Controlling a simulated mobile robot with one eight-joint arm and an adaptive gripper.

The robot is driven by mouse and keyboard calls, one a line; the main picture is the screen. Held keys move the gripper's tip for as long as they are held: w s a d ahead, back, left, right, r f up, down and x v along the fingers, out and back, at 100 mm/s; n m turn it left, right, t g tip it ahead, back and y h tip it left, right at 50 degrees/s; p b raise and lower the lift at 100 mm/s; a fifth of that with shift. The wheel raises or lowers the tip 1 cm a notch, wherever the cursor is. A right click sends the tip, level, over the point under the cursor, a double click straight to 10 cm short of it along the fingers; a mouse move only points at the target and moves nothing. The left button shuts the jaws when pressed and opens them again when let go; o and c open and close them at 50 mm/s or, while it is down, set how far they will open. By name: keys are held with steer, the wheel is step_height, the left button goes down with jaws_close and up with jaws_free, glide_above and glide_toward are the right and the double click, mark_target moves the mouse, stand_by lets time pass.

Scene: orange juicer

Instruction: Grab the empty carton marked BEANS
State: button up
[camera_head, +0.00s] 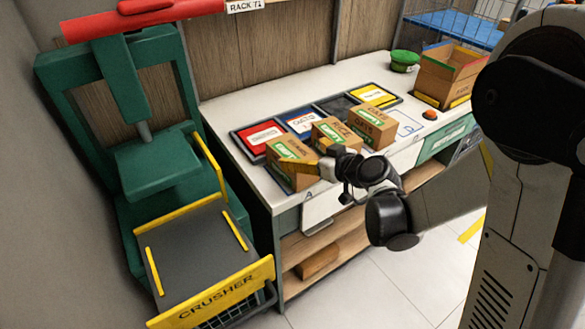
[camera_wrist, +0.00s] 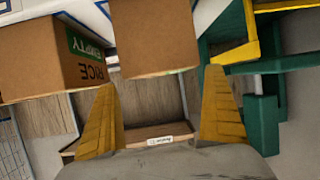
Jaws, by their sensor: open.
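Three brown cartons with green EMPTY labels stand in a row on the counter. The left carton (camera_head: 291,147) has lettering too small to read surely and is partly hidden by my gripper (camera_head: 303,165). The middle carton (camera_head: 333,130) reads RICE in the wrist view (camera_wrist: 80,62). The right carton (camera_head: 373,128) has small, unclear lettering. In the wrist view, my gripper (camera_wrist: 160,78) is open, with yellow fingers wide apart. The left carton, unlettered on its visible face (camera_wrist: 152,40), lies ahead between the fingertips; contact cannot be told.
A green crusher (camera_head: 155,170) with yellow rails stands left of the counter. Coloured bins (camera_head: 262,136) line up behind the cartons. Bare counter (camera_head: 290,82) lies behind the bins.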

steer(key=b+x, duration=0.2)
steer(key=x, duration=0.3)
steer(key=shift+s+a+f, duration=0.15)
steer(key=shift+a, duration=0.1)
steer(key=c, duration=1.4)
steer(key=shift+c, duration=0.2)
